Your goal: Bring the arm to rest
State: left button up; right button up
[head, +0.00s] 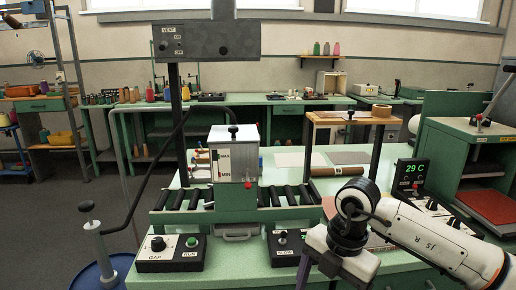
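My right arm (432,236), white with black joints, comes in from the lower right. Its bent joint stands in front of the right part of the green table (235,268), and the arm then runs down towards the bottom edge. The fingers of my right gripper do not show. My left arm and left gripper are not in the picture.
The table bears a roller bed (172,199), a white box marked MAX and MIN (233,153), a GAP/RUN control box (170,253) and a 29 C display (411,175). A blue drum with a pump (97,252) stands at left. A grey VENT panel (207,41) hangs above.

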jog(key=s+a+f+n+g+y, duration=0.25)
jog(key=s+a+y, duration=0.3)
jog(key=a, duration=0.55)
jog(key=s+a+r+y, duration=0.3)
jog(key=a+y, duration=0.2)
jog(key=a, duration=0.1)
jog(key=s+a+r+y, duration=0.3)
jog(key=a+r+y, duration=0.1)
jog(key=a+y, duration=0.1)
jog(key=w+d+r+m+t+y, duration=0.1)
jog(key=w+r+m+t+y, duration=0.25)
jog(key=m+t, duration=0.35)
jog(key=w+d+f+m+t+h, duration=0.5)
jog(key=d+f+m+t, duration=0.15)
jog(key=m+t, duration=0.35)
jog(key=d+f+m+t+h, duration=0.2)
jog(key=d+f+m+h, duration=0.45)
jog(key=d+f, duration=0.2)
jog(key=s+d+f+m+g+h, duration=0.2)
jog(key=s+d+f+g+h, duration=0.1)
jog(key=s+f, duration=0.5)
jog(key=s+d+f+m+g+h, duration=0.1)
jog(key=s+d+f+g+h, duration=0.2)
jog(key=s+d+f, duration=0.3)
notch_tip(320, 180, down, 6)
jog(key=s+g, duration=0.1)
jog(key=s, duration=0.1)
jog(key=shift+s+d+r+m, duration=0.15)
jog(key=shift+s+d+m, duration=0.1)
jog(key=shift+s+m, duration=0.15)
